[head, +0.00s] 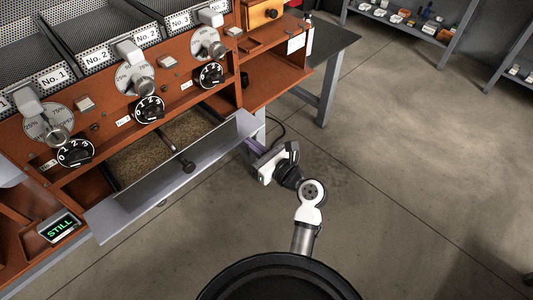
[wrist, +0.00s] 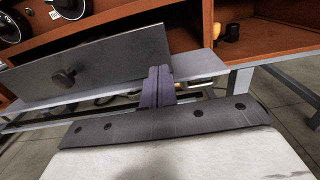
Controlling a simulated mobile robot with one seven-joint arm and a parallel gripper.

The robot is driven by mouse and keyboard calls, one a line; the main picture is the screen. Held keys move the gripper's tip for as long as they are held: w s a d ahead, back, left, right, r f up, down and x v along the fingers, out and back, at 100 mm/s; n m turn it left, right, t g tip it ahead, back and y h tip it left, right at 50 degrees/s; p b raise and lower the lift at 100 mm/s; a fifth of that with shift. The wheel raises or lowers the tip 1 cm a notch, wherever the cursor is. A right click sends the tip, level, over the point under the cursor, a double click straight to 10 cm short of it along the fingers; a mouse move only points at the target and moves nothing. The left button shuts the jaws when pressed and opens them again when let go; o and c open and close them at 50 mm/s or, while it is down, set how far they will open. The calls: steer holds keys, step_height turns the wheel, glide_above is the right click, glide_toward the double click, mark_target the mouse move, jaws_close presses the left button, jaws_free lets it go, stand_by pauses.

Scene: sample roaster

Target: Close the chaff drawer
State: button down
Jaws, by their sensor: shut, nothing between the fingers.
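The chaff drawer stands out of the orange cabinet, with brown chaff (head: 160,150) in its tray. Its dark grey front (head: 210,148) carries a round dark knob (head: 187,165). In the wrist view the drawer front (wrist: 115,58) fills the upper left, with the knob (wrist: 63,78) at left. My gripper (head: 250,147) is near the right end of the drawer front, low and on the near side. In the wrist view its purple fingers (wrist: 157,85) are shut together and empty, overlapping the drawer's right end. I cannot tell whether they touch it.
A light grey ledge (head: 110,222) runs below the drawer front. Dials and sample hoppers line the cabinet above. A grey table (head: 335,42) stands at the back right. The floor (head: 420,170) to the right is clear.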

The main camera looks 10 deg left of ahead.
mark_target(233, 130)
steer(key=shift+x, duration=2.4)
steer(key=shift+w+p, duration=0.1)
steer(key=shift+p, duration=0.2)
steer(key=p+x, duration=0.2)
steer(key=x, duration=0.1)
steer(key=shift+a+r, duration=0.15)
steer(key=shift+w+a, duration=0.2)
steer(key=shift+s+d, duration=0.1)
steer(key=shift+d, duration=0.05)
